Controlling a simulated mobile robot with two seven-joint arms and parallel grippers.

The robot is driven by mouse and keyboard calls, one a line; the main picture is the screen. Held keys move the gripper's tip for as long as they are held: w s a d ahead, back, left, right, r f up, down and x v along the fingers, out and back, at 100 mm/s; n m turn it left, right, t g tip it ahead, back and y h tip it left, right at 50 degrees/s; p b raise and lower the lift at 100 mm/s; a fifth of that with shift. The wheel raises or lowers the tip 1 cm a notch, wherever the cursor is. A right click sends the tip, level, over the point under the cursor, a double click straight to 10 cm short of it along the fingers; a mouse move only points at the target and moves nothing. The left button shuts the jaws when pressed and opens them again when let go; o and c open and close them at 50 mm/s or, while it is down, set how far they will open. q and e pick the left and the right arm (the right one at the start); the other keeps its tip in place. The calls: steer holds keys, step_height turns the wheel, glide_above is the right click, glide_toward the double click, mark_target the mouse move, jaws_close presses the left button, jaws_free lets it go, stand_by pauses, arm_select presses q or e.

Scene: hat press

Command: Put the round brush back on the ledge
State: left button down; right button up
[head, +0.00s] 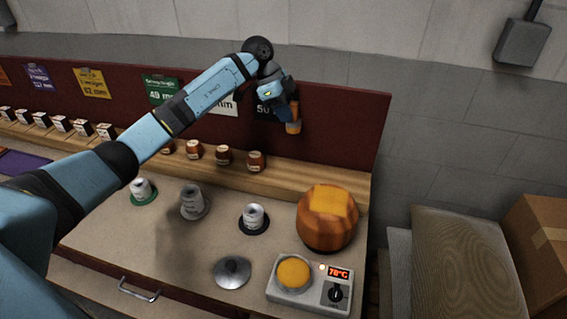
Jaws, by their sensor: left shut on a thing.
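My left gripper (290,112) is at the back right, in front of the dark red back panel and above the wooden ledge. It is shut on a small orange-brown thing, which I take for the round brush (293,127). Its upper part is hidden by the fingers. The brush hangs clear of the ledge (320,187), near the panel's right end. The ledge runs along the back of the bench and its right stretch is bare. My right gripper is not in view.
Several small brown labelled pots (256,161) stand on the ledge left of the bare stretch. A cardboard box (540,240) stands far right.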

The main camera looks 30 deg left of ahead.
arm_select(q)
step_height(320, 180, down, 16)
steer(key=shift+f, duration=0.1)
stand_by(0.4)
steer(key=c, duration=1)
jaws_free()
steer(key=shift+f, duration=0.2)
steer(key=shift+o, duration=0.2)
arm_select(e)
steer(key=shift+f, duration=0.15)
arm_select(q)
steer(key=shift+r, duration=0.2)
steer(key=v, duration=1.2)
